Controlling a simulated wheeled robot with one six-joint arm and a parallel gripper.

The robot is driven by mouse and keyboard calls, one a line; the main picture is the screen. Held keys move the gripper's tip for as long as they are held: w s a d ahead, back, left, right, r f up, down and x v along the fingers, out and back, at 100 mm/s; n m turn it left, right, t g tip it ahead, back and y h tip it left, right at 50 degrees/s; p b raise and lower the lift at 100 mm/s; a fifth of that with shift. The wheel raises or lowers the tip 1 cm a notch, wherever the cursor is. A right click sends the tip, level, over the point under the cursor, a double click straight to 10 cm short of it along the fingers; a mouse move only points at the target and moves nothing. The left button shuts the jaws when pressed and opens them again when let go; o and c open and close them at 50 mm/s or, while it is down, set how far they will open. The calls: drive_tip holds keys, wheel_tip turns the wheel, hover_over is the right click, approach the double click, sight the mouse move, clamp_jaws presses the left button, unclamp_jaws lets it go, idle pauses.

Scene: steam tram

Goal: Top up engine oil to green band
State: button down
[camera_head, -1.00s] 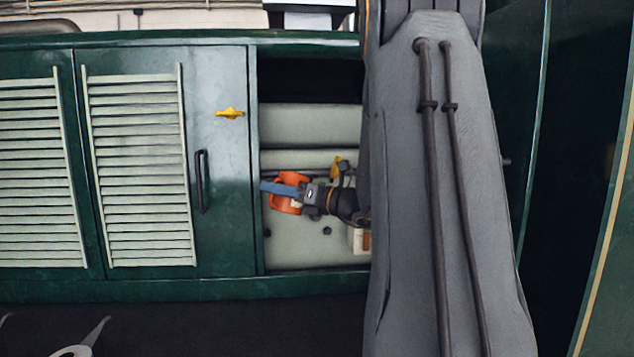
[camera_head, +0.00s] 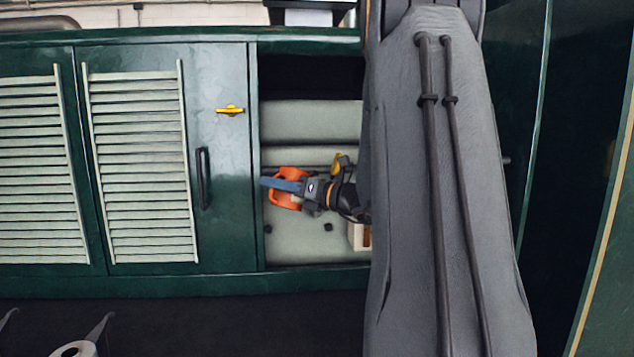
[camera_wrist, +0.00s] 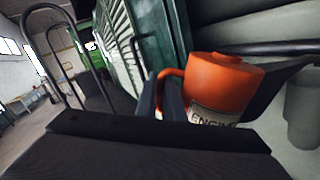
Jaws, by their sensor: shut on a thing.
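An orange oil can (camera_head: 287,178) shows inside the open bay of the green tram casing in the head view. In the wrist view the orange can (camera_wrist: 222,82) has a label reading "ENGIN" and a handle on its left side. My gripper (camera_head: 281,187) is shut on the can; the wrist view shows a finger (camera_wrist: 160,98) at its handle. The can looks tilted in the head view. A yellow part (camera_head: 337,163) sits behind my wrist in the bay. No oil level or green band can be made out.
A louvred green door (camera_head: 140,165) with a black handle (camera_head: 203,178) and a yellow latch (camera_head: 230,110) stands left of the bay. A pale box (camera_head: 357,236) sits at the bay's lower right. My arm hides the bay's right side.

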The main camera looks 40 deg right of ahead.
sight(276, 174)
drive_tip(key=shift+r, duration=0.2)
drive_tip(key=shift+r+m+p, duration=0.6)
drive_tip(key=shift+r+p, duration=0.15)
drive_tip(key=shift+p, duration=0.45)
drive_tip(key=shift+r, duration=0.1)
drive_tip(key=shift+d+r+m+p, duration=0.2)
drive_tip(key=shift+r+m+p, duration=0.45)
drive_tip(key=shift+p, duration=0.5)
drive_tip(key=shift+r, duration=0.25)
drive_tip(key=shift+d+r+p, duration=0.1)
drive_tip(key=shift+r+p, duration=0.2)
drive_tip(key=shift+p, duration=0.3)
drive_tip(key=shift+w+d+r+m+p, duration=0.1)
drive_tip(key=shift+r+m+p, duration=0.35)
drive_tip(key=shift+p, duration=0.1)
drive_tip(key=shift+t, duration=0.3)
idle(0.7)
drive_tip(key=shift+w+d+r+m+p, duration=0.1)
drive_tip(key=shift+d+r+m+p, duration=0.2)
drive_tip(key=shift+r+m+p, duration=0.6)
